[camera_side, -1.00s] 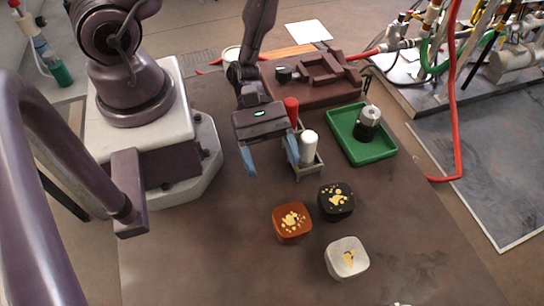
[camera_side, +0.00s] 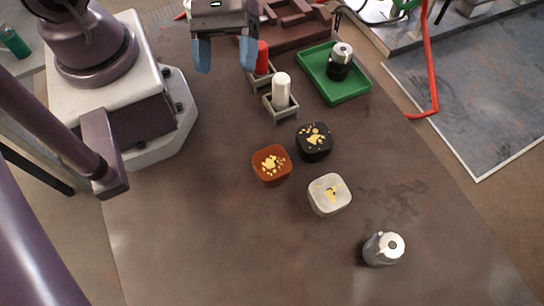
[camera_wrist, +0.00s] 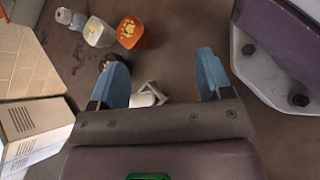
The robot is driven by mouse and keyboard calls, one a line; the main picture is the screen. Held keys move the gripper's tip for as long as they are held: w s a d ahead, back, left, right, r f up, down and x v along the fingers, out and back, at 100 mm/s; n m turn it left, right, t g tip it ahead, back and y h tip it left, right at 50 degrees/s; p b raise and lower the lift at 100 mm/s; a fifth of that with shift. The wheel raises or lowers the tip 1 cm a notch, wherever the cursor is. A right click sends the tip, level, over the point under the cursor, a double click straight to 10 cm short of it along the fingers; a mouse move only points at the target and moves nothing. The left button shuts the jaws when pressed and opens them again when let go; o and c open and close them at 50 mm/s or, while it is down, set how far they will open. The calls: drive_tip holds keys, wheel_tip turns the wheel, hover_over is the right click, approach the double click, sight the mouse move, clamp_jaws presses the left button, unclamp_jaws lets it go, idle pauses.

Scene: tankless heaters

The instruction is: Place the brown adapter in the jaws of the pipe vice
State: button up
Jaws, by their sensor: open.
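My gripper (camera_side: 225,68) is open and empty at the top of the side view, its two blue fingers apart and pointing down. In the wrist view my gripper (camera_wrist: 160,78) has nothing between its fingertips. A dark red-brown block-like fixture (camera_side: 297,30), perhaps the pipe vice, stands at the top, cut off by the frame and partly behind the gripper. I cannot pick out a brown adapter for certain. A black part with a silver top (camera_side: 340,62) stands in the green tray (camera_side: 345,97). A silver part (camera_side: 383,249) stands at the lower right, also in the wrist view (camera_wrist: 68,18).
A red cylinder (camera_side: 262,57) and a white cylinder (camera_side: 281,91) stand in grey holders near the gripper. Orange-brown (camera_side: 271,166), black (camera_side: 314,142) and white (camera_side: 329,195) tubs with yellow bits stand mid-table. A red hose (camera_side: 428,70) runs at right. The front-left table is clear.

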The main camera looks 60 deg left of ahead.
drive_tip(key=w+a+r+m+t+y, duration=0.2)
drive_tip(key=a+r+m+t+y, duration=0.15)
drive_tip(key=r, duration=0.55)
drive_tip(key=w+a+r+m+t+y, duration=0.25)
drive_tip(key=r+m+t+y, duration=0.25)
drive_tip(key=r, duration=0.3)
drive_tip(key=w+d+f+n+h, duration=0.2)
drive_tip(key=d+f+n, duration=0.1)
drive_tip(key=d, duration=0.4)
drive_tip(key=w+d+f+n+t+h, duration=0.1)
drive_tip(key=w+d+f+n, duration=0.1)
drive_tip(key=d, duration=0.5)
drive_tip(key=w+d+f+n+h, duration=0.2)
drive_tip(key=d+f+n, duration=0.1)
drive_tip(key=d, duration=0.4)
drive_tip(key=n+g+y, duration=0.5)
drive_tip(key=n+y, duration=0.1)
drive_tip(key=n, duration=0.4)
hover_over(271, 160)
wheel_tip(271, 160, down, 8)
drive_tip(key=shift+m, duration=0.25)
wheel_tip(271, 160, down, 12)
drive_tip(key=shift+f, duration=0.15)
drive_tip(key=c, duration=1.1)
